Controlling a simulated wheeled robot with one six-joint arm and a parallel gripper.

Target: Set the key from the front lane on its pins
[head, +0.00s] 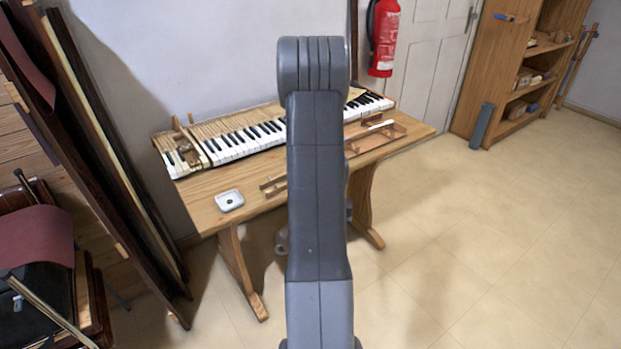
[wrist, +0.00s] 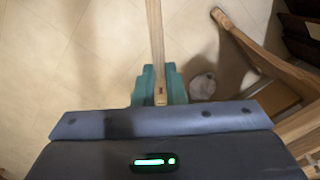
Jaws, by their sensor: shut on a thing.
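In the wrist view my gripper (wrist: 159,88) has teal fingers shut on a long, pale wooden key (wrist: 155,45). The key points away from the gripper to the top edge of that view, over the floor. In the head view my grey arm hides the gripper and the held key. The keyboard (head: 240,143) lies along the back of the wooden table; its middle is behind my arm. Near its left end, bare wooden parts (head: 191,154) show among the keys. Low wooden rails (head: 272,186) at the table's front run behind my arm. Pins are too small to tell.
A small white dish (head: 229,200) sits at the table's front left. A wooden tray (head: 374,139) with a pale piece lies right of my arm. Dark boards (head: 107,150) lean at left. A shelf (head: 525,65) stands at right. The floor at right is clear.

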